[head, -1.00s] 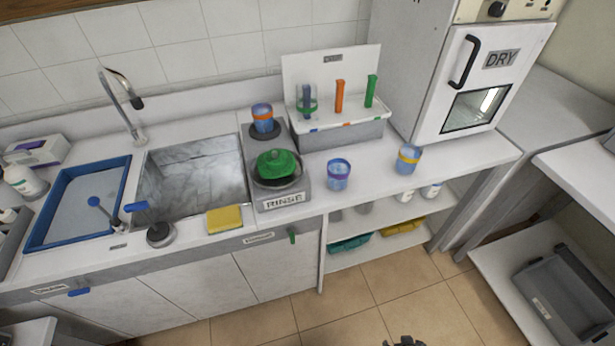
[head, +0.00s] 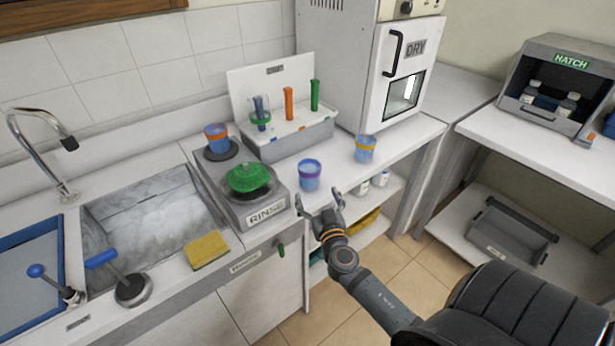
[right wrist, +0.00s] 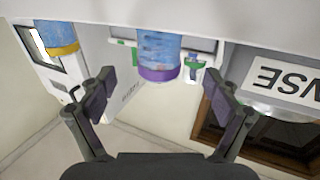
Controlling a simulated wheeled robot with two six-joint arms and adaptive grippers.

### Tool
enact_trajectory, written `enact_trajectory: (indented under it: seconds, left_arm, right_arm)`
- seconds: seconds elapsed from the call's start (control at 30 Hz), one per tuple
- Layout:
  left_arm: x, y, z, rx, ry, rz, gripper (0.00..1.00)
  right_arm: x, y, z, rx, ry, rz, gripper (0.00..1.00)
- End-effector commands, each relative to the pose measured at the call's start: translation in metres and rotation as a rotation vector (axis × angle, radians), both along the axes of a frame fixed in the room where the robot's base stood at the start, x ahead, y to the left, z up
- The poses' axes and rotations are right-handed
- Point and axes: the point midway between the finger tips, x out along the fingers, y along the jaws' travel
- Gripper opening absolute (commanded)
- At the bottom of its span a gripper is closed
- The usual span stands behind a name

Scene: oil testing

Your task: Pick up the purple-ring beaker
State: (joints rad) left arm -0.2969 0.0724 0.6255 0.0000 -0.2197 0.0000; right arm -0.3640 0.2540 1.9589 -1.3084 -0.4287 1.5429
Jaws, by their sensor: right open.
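The purple-ring beaker (head: 309,176) is blue with a purple band near its rim. It stands upright on the counter, right of the rinse station. In the right wrist view the purple-ring beaker (right wrist: 159,58) appears upside down, between and beyond the fingers. My right gripper (head: 320,201) is open and empty at the counter's front edge, just in front of the beaker and apart from it. The right gripper's two spread fingers also show in the right wrist view (right wrist: 160,98). My left gripper is not in view.
A yellow-ring beaker (head: 365,149) stands to the right, near the DRY oven (head: 408,70). An orange-ring beaker (head: 217,138) sits on the rinse station (head: 261,205), behind a green object (head: 249,178). A rack (head: 290,138) stands behind. A yellow sponge (head: 207,250) lies left.

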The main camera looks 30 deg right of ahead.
Motion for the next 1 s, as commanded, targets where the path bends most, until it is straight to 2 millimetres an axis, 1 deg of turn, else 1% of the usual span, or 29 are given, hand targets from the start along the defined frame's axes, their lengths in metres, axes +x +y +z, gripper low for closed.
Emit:
enact_trajectory:
  seconds: [0.03, 0.13, 0.23, 0.37, 0.43, 0.57, 0.7, 0.8, 0.97, 1.0]
  left_arm:
    - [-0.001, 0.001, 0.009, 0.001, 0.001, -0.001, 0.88]
    - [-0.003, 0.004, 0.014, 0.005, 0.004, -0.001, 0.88]
    - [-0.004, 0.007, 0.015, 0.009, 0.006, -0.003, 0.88]
    - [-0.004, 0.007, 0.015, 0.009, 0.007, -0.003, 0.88]
    - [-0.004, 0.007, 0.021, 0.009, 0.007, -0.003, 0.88]
    - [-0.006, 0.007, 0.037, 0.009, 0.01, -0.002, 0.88]
    - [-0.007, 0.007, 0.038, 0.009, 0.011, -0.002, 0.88]
    - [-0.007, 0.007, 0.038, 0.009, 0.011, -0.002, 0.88]
    - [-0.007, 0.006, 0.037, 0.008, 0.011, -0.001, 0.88]
    - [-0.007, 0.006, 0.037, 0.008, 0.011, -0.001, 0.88]
  right_arm:
    - [0.01, -0.003, 0.007, -0.001, -0.003, -0.001, 0.89]
    - [0.026, -0.009, 0.005, -0.002, -0.002, -0.002, 0.89]
    - [0.035, -0.012, 0.003, 0.0, 0.0, -0.001, 0.89]
    - [0.037, -0.013, 0.002, -0.001, 0.001, -0.001, 0.89]
    - [0.042, -0.016, 0.005, -0.001, 0.0, -0.002, 0.89]
    - [0.064, -0.024, 0.012, -0.001, -0.001, -0.002, 0.89]
    - [0.081, -0.031, 0.007, 0.0, 0.0, -0.003, 0.89]
    - [0.085, -0.032, 0.005, -0.001, 0.001, -0.001, 0.89]
    - [0.085, -0.032, 0.005, 0.0, 0.001, -0.001, 0.89]
    - [0.085, -0.032, 0.005, 0.0, 0.001, -0.001, 0.85]
